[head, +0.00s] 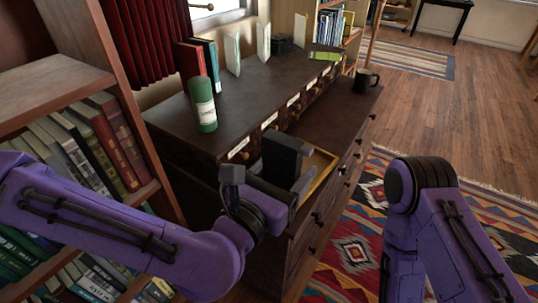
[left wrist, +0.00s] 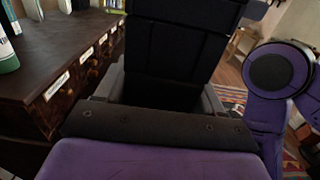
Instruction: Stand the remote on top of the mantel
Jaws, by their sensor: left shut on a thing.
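My left gripper (head: 292,178) is over the open drawer (head: 322,165) of a dark wooden cabinet. It is shut on a dark, boxy thing that I take to be the remote, but its outline merges with the black gripper parts in the head view. In the left wrist view a large black block (left wrist: 180,45) rises beyond my gripper. The cabinet's raised upper top (head: 262,85) carries a row of small labelled drawers; I cannot tell whether this is the mantel. My right arm shows at the right, but its gripper is out of view.
A green-and-white bottle (head: 203,104), red and teal books (head: 207,62) and pale upright panels stand on the upper top. A dark mug (head: 365,81) stands on the lower top. A bookshelf (head: 75,140) is close on the left. Clear surface lies mid-top.

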